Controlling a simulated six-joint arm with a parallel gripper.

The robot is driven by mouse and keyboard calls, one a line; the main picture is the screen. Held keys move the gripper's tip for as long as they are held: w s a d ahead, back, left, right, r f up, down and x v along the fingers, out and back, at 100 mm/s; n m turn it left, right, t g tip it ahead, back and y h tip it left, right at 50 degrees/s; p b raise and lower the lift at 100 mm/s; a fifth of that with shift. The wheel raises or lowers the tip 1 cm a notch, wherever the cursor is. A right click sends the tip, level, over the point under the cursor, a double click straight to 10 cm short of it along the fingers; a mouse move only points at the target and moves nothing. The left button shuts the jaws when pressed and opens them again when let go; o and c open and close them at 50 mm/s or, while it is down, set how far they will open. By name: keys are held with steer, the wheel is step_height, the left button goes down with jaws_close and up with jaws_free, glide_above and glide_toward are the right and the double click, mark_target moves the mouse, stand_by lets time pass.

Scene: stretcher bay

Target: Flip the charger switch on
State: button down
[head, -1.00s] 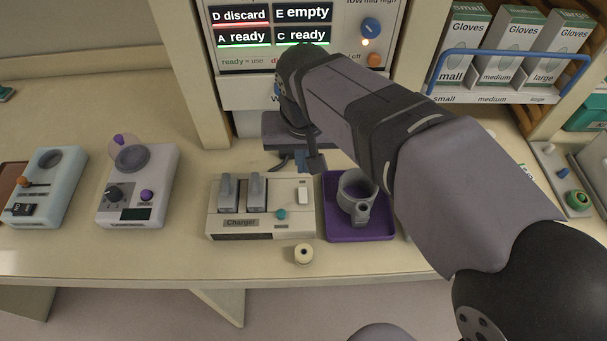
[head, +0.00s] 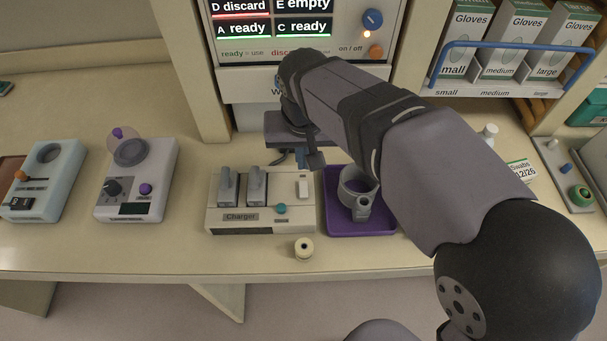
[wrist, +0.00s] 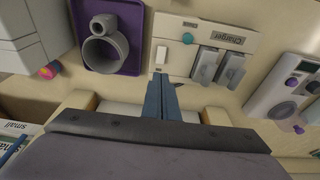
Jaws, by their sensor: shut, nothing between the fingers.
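The charger (head: 262,215) is a cream box on the counter with two grey batteries standing in it, a teal knob and a "Charger" label. Its white rocker switch (head: 304,187) is at the right side of its top; it also shows in the wrist view (wrist: 161,55). My gripper (wrist: 162,78) is shut and empty, its blue fingertips just short of the switch's near end in the wrist view. Whether they touch the charger I cannot tell. In the head view my wrist hangs behind the charger and the fingers are mostly hidden.
A purple tray (head: 335,228) with a grey ring-shaped holder (head: 358,191) stands right beside the charger. A small cream roll (head: 304,249) lies in front. Two control boxes stand to the left, the nearer one white (head: 137,180). Bare counter lies between it and the charger.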

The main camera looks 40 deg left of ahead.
mark_target(304, 185)
steer(key=f+p, duration=0.1)
steer(key=f, duration=0.2)
steer(key=w+a+f+p, duration=0.1)
steer(key=f, duration=0.2)
steer(key=f+p, duration=0.1)
steer(key=f, duration=0.3)
steer(key=shift+w+a+p, duration=0.2)
steer(key=shift+w+p, duration=0.05)
steer(key=shift+p, duration=0.05)
steer(key=shift+f, duration=0.15)
steer(key=shift+w+a+f+b, duration=0.15)
steer(key=shift+w+f+b, duration=0.05)
steer(key=shift+f+b, duration=0.25)
steer(key=shift+r, duration=0.2)
steer(key=shift+s+f, duration=0.1)
steer(key=shift+s+d, duration=0.1)
steer(key=shift+d, duration=0.1)
steer(key=shift+s+d, duration=0.5)
